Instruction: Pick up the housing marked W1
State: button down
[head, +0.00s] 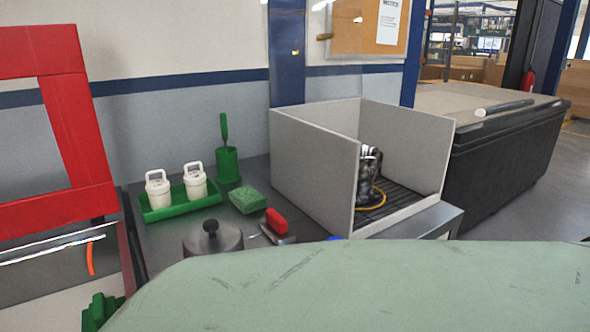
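No housing with a readable W1 mark shows in the head view. A dark, shiny metallic object (367,172) stands upright inside a grey open-fronted box (312,165), with a yellow loop at its foot; I cannot tell whether it is a housing, and no mark on it is readable. My gripper is not in view.
A pale green scratched surface (380,285) fills the foreground. The dark bench behind holds a green tray (180,206) with two white lidded containers, a green brush holder (228,165), a green sponge (247,200), a red-handled brush (277,223) and a round metal lidded pot (212,240).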

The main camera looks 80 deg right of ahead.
aim_at(371, 159)
jog(key=k+l+z, duration=0.1)
jog(key=k+z, duration=0.3)
jog(key=k, duration=0.15)
jog(key=z, duration=1.6)
jog(key=k+j+z, duration=0.15)
jog(key=j+z, duration=0.2)
jog(key=k+j+z, duration=0.2)
jog(key=z, duration=0.2)
jog(key=i+l+z, duration=0.2)
jog(key=l, duration=0.2)
jog(key=i+l+z, duration=0.45)
jog(key=i, duration=0.2)
jog(key=i+j, duration=0.1)
jog(key=j, duration=0.35)
